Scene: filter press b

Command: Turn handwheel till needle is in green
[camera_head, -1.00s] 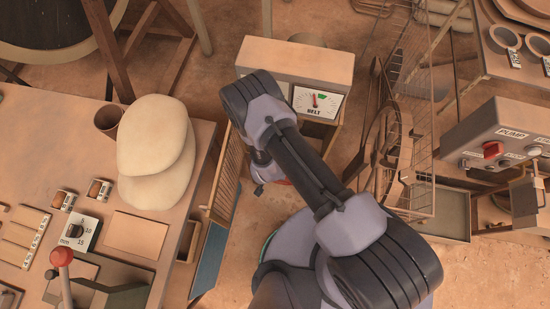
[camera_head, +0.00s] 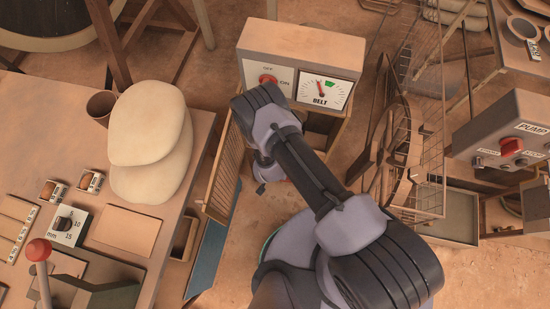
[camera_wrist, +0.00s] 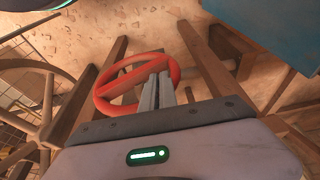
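The red handwheel (camera_wrist: 108,83) is in the wrist view, ahead of my gripper (camera_wrist: 158,78). The two grey fingers are close together over the near right part of the wheel and seem shut on it; the exact contact is hidden. The BELT gauge (camera_head: 324,92) is on the front of the control box. Its red needle (camera_head: 320,86) points up and slightly left. The green band (camera_head: 329,85) lies just to the right of the needle.
A red switch (camera_head: 267,79) marked OFF and ON is left of the gauge. Wooden posts (camera_wrist: 205,62) stand close beside the handwheel. A workbench (camera_head: 180,215) with pale sacks (camera_head: 150,125) is left. A wire rack (camera_head: 432,130) and PUMP box (camera_head: 510,130) are right.

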